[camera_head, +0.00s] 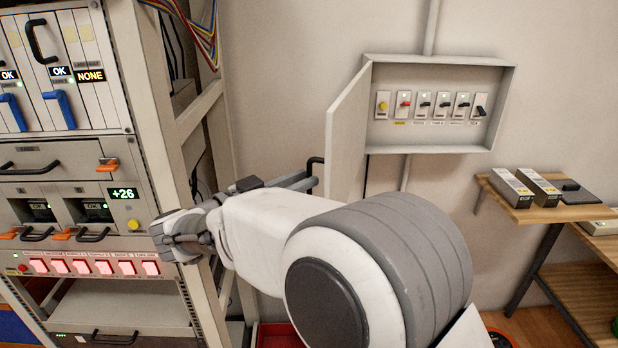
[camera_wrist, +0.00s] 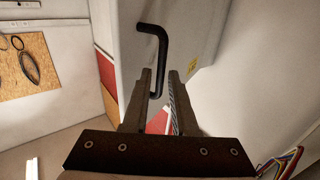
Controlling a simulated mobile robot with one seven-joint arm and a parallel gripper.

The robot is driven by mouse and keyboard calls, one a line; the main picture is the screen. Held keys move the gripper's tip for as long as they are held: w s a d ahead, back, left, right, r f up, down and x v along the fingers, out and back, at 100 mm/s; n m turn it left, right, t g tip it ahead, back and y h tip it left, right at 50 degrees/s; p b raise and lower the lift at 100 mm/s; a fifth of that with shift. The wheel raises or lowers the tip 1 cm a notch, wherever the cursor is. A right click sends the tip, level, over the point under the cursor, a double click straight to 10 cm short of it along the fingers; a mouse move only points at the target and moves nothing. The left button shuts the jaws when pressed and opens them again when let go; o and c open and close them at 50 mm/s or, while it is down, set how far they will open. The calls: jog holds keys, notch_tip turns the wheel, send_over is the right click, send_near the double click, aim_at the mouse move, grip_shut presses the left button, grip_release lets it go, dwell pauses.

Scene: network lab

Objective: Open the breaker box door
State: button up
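The breaker box (camera_head: 440,148) is a grey wall cabinet, and its row of breaker switches shows in the head view. Its door (camera_head: 347,135) is swung out on the left side, well away from the box front. The black bar handle (camera_head: 315,163) is on the door's outer face; it also shows in the wrist view (camera_wrist: 162,50). My gripper (camera_head: 308,182) is at the handle. In the wrist view my gripper (camera_wrist: 161,82) has its fingers apart, with the lower part of the handle between the tips. A firm hold is not visible.
An equipment rack (camera_head: 160,110) stands close on the left of my arm. A wooden shelf (camera_head: 535,208) with small boxes is at the right, below the breaker box. The wall in front of the box is clear.

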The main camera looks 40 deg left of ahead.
jog(key=s+a+b, duration=0.1)
jog(key=s, duration=1.3)
jog(key=shift+s+a, duration=0.35)
jog(key=shift+a, duration=0.05)
